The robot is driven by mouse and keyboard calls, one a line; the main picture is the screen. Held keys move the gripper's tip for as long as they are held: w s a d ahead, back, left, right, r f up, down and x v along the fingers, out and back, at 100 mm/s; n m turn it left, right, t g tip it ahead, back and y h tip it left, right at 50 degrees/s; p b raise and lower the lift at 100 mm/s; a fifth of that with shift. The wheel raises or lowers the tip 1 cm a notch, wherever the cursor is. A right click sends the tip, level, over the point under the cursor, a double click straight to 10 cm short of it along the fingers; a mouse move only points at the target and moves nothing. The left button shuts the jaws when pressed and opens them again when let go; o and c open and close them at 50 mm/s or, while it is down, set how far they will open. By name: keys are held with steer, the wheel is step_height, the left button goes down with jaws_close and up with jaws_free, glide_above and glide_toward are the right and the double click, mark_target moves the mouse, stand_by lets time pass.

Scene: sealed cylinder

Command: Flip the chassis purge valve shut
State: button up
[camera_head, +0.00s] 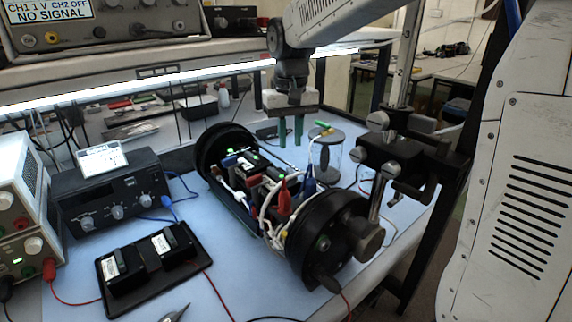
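My gripper (290,140) hangs pointing down above the far side of the chassis, its two green fingers apart with nothing visible between them. The chassis (235,202) is an open frame of wires and modules between two black round end caps, lying on the blue mat. A small green lever with a yellowish fitting (323,129) shows just right of my fingers, over the clear cylinder; it may be the purge valve, but I cannot tell what it is attached to. The near end cap (322,243) carries small fittings and a dark knob, too small to read.
A black tray (205,262) with two battery-like packs lies at the front left. A black instrument (115,195) and power supplies stand at the left. Loose cables cross the mat.

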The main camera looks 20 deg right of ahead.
mark_target(291, 171)
steer(key=f, duration=0.7)
steer(key=shift+d+f, duration=0.2)
steer(key=shift+f, duration=0.2)
steer(key=shift+c, duration=0.3)
